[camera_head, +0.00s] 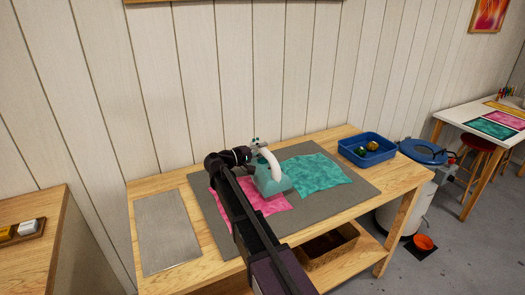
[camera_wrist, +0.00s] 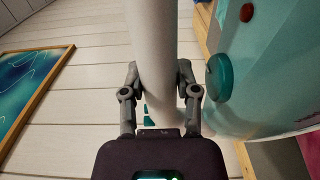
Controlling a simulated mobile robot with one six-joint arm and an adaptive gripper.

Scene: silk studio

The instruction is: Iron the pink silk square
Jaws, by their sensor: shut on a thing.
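The pink silk square (camera_head: 262,204) lies on the grey mat on the wooden table, partly hidden by my arm and the iron. The iron (camera_head: 270,182) has a pale teal body and a white handle. It stands over the pink silk's upper right part; I cannot tell whether its sole touches the silk. My gripper (camera_head: 246,155) is shut on the iron's white handle. In the wrist view the handle (camera_wrist: 152,45) runs between the gripper's fingers (camera_wrist: 160,90), with the teal body (camera_wrist: 275,75) at right. A teal silk square (camera_head: 316,175) lies flat to the right.
The grey ironing mat (camera_head: 345,203) covers the table's middle. A metal plate (camera_head: 167,232) lies at the left. A blue tray (camera_head: 366,150) with small round things stands at back right. A basket (camera_head: 327,246) sits on the shelf below.

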